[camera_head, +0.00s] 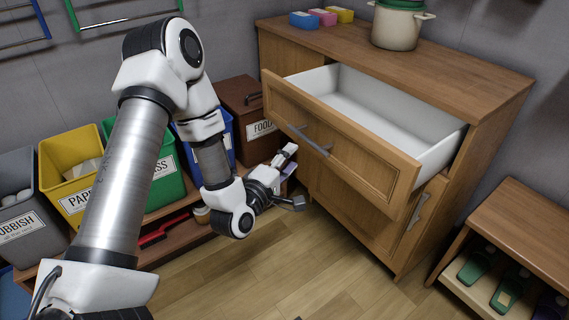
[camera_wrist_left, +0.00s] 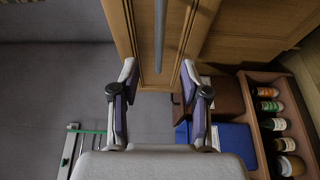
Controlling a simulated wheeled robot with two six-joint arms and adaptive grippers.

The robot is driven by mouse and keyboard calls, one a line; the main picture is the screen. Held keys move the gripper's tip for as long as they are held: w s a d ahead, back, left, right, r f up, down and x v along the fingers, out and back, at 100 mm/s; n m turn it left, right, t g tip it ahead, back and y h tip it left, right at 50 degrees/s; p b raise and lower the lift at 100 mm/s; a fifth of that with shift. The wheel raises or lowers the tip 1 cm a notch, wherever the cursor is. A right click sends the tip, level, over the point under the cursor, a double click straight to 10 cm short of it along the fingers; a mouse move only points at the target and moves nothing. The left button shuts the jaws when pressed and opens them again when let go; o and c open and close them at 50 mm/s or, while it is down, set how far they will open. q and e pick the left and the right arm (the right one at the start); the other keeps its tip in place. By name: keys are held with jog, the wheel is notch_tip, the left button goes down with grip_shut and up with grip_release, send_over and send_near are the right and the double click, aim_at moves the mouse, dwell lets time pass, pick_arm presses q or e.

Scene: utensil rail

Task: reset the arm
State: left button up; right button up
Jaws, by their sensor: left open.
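My left arm reaches across the head view from the left. Its gripper (camera_head: 292,177) is open and empty in front of the wooden cabinet (camera_head: 470,110), below and left of the pulled-out drawer (camera_head: 385,108). The drawer has a white inside that looks empty. Its grey bar handle (camera_head: 309,140) is on the wooden front, clear of the fingers. In the left wrist view the two fingers (camera_wrist_left: 159,76) are spread apart, with a wooden front and a grey bar handle (camera_wrist_left: 160,35) beyond them. My right gripper is in neither view.
Labelled bins stand at left: grey (camera_head: 22,205), yellow (camera_head: 72,170), green (camera_head: 165,185), blue (camera_head: 226,140) and brown (camera_head: 240,108). A pot (camera_head: 397,28) and coloured blocks (camera_head: 322,17) sit on the cabinet. A low shelf (camera_head: 530,225) holds bottles at right. Open floor lies between.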

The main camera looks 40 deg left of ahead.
pick_arm(q)
jog(key=shift+s+d, duration=0.1)
jog(key=shift+s, duration=1.1)
jog(key=s+d+f+m+g+h, duration=0.1)
jog(key=s+d+f+m+g, duration=0.3)
jog(key=f, duration=0.6)
jog(key=s+d+f+m+g+h, duration=0.25)
jog(key=s+d+f+g, duration=0.2)
jog(key=f, duration=0.55)
jog(key=s+f+m+g+y, duration=0.1)
jog(key=s+f+m+g, duration=0.45)
jog(key=s, duration=0.35)
jog(key=s+f+m+g+y, duration=0.2)
jog(key=s+f+m+g, duration=0.3)
jog(key=s, duration=0.4)
notch_tip(320, 180, up, 27)
jog(key=m+t+p, duration=0.1)
jog(key=p, duration=2.5)
jog(key=shift+d, duration=0.25)
